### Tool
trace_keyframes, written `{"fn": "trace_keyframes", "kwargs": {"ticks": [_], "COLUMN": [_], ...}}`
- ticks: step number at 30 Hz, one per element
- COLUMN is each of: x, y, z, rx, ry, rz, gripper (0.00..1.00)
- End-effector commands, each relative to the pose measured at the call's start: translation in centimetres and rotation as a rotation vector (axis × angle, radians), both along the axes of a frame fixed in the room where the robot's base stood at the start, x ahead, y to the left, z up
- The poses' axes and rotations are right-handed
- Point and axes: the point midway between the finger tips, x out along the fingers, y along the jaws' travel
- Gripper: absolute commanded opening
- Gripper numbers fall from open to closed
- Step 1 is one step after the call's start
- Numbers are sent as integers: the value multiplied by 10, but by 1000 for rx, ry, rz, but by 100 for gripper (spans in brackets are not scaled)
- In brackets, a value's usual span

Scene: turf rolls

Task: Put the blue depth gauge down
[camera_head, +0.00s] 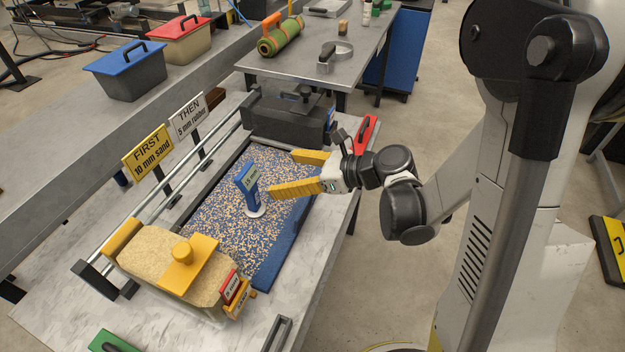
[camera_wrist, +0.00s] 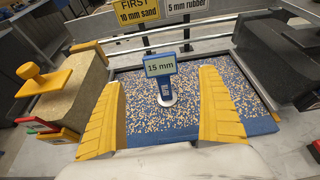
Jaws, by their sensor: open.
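The blue depth gauge (camera_head: 249,187) stands upright on its white round foot in the speckled turf bed (camera_head: 222,228). In the wrist view the depth gauge (camera_wrist: 162,78) shows a plate reading "15 mm". My gripper (camera_head: 286,173) is open, with its two yellow fingers to the right of the gauge and apart from it. In the wrist view the fingers of my gripper (camera_wrist: 162,105) stand wide on either side of the gauge, which is beyond them in the gap. Nothing is between the fingertips.
A sand-filled hopper with a yellow handle (camera_head: 160,262) stands at the bed's near end and a dark hopper (camera_head: 287,118) at its far end. Rails run along the left side, by signs "FIRST 10 mm sand" (camera_head: 147,153) and "THEN 5 mm rubber" (camera_head: 188,116). A red object (camera_head: 366,133) lies behind my wrist.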

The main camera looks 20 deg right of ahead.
Motion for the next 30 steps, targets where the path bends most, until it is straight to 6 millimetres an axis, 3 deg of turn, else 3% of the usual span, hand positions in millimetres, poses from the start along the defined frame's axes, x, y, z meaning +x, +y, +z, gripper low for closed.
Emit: {"fn": "trace_keyframes", "kwargs": {"ticks": [4,8,15,21,25,30], "x": [-9,-31,-91,-138,-156,-164], "y": [1,-4,-34,-69,-84,-92], "z": [6,16,38,55,62,66], "rx": [-172,-511,-1206,-1654,-1813,-1886], "ry": [-86,-253,-594,-807,-880,-910], "rz": [67,225,706,1170,1385,1497], "gripper": [88,88,88,88,88,88]}}
